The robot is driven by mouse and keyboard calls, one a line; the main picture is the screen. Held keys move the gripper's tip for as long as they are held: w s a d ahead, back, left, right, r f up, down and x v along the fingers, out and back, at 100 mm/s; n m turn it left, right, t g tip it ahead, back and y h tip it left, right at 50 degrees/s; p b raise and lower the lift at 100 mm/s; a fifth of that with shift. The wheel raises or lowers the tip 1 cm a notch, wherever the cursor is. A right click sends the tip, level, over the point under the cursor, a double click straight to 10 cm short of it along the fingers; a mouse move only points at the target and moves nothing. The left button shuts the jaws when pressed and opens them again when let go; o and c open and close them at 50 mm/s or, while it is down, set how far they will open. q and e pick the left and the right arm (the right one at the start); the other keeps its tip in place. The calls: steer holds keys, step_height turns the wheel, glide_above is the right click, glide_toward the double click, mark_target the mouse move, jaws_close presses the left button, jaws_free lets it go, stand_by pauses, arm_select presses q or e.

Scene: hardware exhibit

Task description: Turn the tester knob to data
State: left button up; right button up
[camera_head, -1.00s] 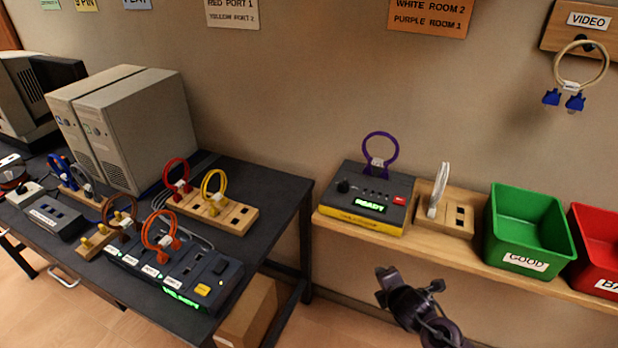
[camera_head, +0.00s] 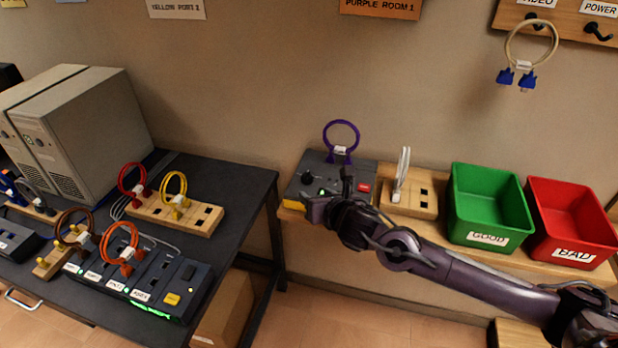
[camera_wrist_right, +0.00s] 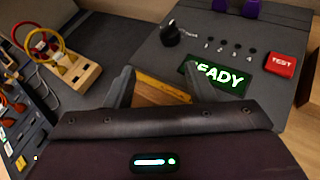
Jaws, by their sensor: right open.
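The tester (camera_head: 363,172) is a dark grey box with a yellow front on the wooden shelf, with a purple cable loop (camera_head: 341,136) standing at its back. Its black knob (camera_head: 308,178) is at the upper left of its top. In the right wrist view the knob (camera_wrist_right: 170,33) shows clearly, left of a row of small holes, a green "READY" display and a red TEST button (camera_wrist_right: 281,65). The small marking beside the knob is too small to read. My right gripper (camera_head: 327,188) is open and empty at the tester's front, apart from the knob. My left gripper is out of view.
A wooden socket block (camera_head: 425,203) with a white cable stands right of the tester. Green (camera_head: 487,205) and red (camera_head: 568,225) bins follow. A dark table (camera_head: 250,183) with computers and cable blocks is at left, separated from the shelf by a gap.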

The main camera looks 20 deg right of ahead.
mark_target(308, 178)
steer(key=shift+w+d+r+n, duration=0.25)
steer(key=shift+w+d+n, duration=0.7)
steer(key=shift+w, duration=0.2)
steer(key=shift+p+x, duration=0.9)
steer(key=shift+x, duration=2.65)
steer(key=shift+a, duration=0.1)
steer(key=c, duration=1)
steer(key=shift+o, duration=0.2)
